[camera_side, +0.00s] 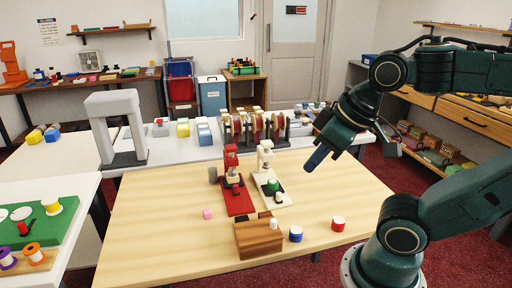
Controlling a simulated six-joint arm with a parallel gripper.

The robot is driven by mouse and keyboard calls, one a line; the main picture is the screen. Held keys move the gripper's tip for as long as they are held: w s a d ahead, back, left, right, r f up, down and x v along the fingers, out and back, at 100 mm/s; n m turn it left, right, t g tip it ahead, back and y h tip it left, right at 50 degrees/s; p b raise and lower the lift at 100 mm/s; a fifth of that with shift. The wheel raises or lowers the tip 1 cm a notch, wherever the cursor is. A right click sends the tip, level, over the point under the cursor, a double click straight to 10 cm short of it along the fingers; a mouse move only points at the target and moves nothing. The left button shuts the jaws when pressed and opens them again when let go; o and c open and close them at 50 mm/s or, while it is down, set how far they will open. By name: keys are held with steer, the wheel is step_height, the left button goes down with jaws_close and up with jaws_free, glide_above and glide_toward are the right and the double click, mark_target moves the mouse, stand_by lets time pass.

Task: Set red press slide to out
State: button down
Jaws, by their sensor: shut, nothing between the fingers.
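The red press (231,160) stands upright on a red base board (238,200) on the wooden table. A small dark red part sits low on its front, over the board; the slide's position is too small to tell. Beside it on the right is a white press (265,157) on a white base (271,192), with a green round piece (273,184) on it. My gripper (316,160) is up and to the right of both presses, above the table, pointing down and left. It is shut, with nothing in it, and apart from the red press.
A wooden block (258,240) stands at the table's front, with a blue-and-white pot (296,234) and a red-and-white pot (338,224) to its right. Spools in a rack (252,128) stand behind the presses. The table's left part is clear.

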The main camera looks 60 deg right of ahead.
steer(key=c, duration=1.5)
jaws_free()
steer(key=shift+w, duration=0.1)
steer(key=shift+o, duration=0.9)
steer(key=shift+w+d+r, duration=0.1)
steer(key=shift+w+d, duration=0.05)
steer(key=shift+w, duration=0.4)
steer(key=m+g+h, duration=0.2)
steer(key=m+h, duration=0.1)
steer(key=m, duration=0.4)
glide_above(236, 186)
steer(key=s+a, duration=0.3)
steer(key=s, duration=0.2)
step_height(236, 186, down, 16)
steer(key=shift+w+a, duration=0.15)
steer(key=shift+w, duration=0.1)
steer(key=shift+a+x, duration=0.2)
steer(key=shift+x, duration=6.7)
